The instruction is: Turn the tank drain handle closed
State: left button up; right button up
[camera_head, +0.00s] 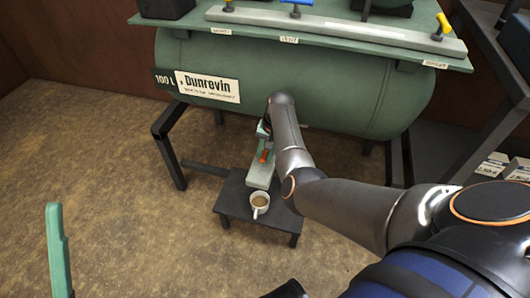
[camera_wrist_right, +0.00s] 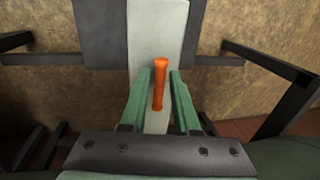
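The orange drain handle (camera_wrist_right: 159,85) stands between the two green fingers of my right gripper (camera_wrist_right: 160,74) in the wrist view. In the head view the handle (camera_head: 264,156) shows as a small orange piece under the green tank (camera_head: 300,85), and my right arm hides most of the gripper. The handle's joint to the tank is hidden. A green upright piece (camera_head: 56,250) at the lower left looks like a finger of my left gripper; its opening does not show.
A pale slab (camera_head: 260,176) lies on a low dark stand (camera_head: 232,197) below the handle, with a cup (camera_head: 260,203) beside it. Dark tank legs (camera_head: 166,148) stand on either side. The brown floor at left is clear. A dark shelf stands at right.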

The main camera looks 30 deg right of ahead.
grip_shut()
dwell(0.3)
